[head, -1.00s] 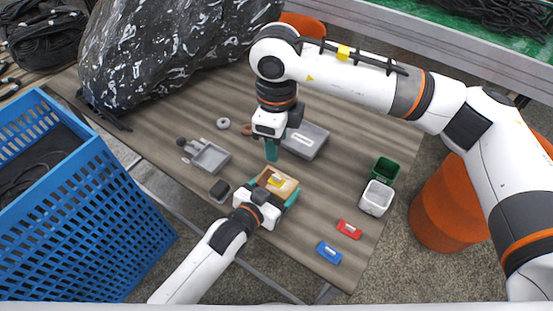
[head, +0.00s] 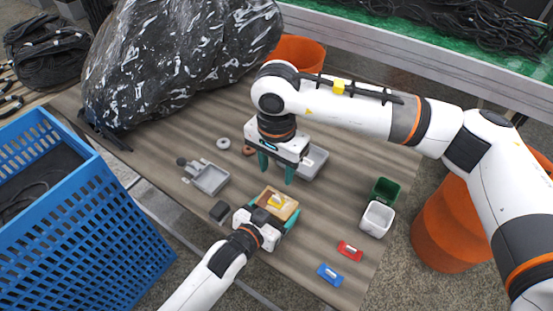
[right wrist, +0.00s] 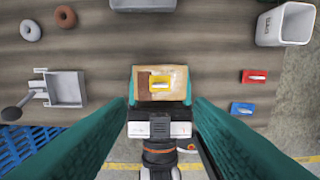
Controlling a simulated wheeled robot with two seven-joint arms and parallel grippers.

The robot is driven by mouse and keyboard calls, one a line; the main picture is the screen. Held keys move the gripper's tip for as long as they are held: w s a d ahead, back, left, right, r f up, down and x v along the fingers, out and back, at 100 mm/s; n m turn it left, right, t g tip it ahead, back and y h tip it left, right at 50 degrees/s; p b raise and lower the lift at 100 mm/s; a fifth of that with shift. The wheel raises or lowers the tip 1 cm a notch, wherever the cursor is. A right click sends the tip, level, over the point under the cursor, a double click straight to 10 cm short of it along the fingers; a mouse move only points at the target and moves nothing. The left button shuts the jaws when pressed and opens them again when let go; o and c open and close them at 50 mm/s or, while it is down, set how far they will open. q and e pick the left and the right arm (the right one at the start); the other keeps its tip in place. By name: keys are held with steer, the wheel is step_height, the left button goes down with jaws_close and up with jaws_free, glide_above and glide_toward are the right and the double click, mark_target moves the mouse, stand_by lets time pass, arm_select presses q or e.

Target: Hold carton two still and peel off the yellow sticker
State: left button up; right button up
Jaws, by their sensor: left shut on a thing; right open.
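The carton (head: 284,203) is a small tan box with a brown patch, lying on the wooden table. The yellow sticker (head: 276,201) is on its top and carries a pale tab; it also shows in the right wrist view (right wrist: 160,83). I cannot read a number on the carton. My left gripper (head: 279,215) is shut around the carton, its teal fingers on the carton's sides. My right gripper (head: 276,172) is open and empty above and behind the carton. In the right wrist view its teal fingers frame the carton from both sides.
A grey tray (head: 314,162) stands behind the right gripper. Green (head: 386,190) and white (head: 377,219) bins, a red piece (head: 350,251) and a blue piece (head: 330,275) are at right.

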mark_target(277, 197)
step_height(277, 197, down, 10)
steer(key=shift+f, duration=0.1)
stand_by(0.4)
jaws_close()
stand_by(0.3)
stand_by(0.6)
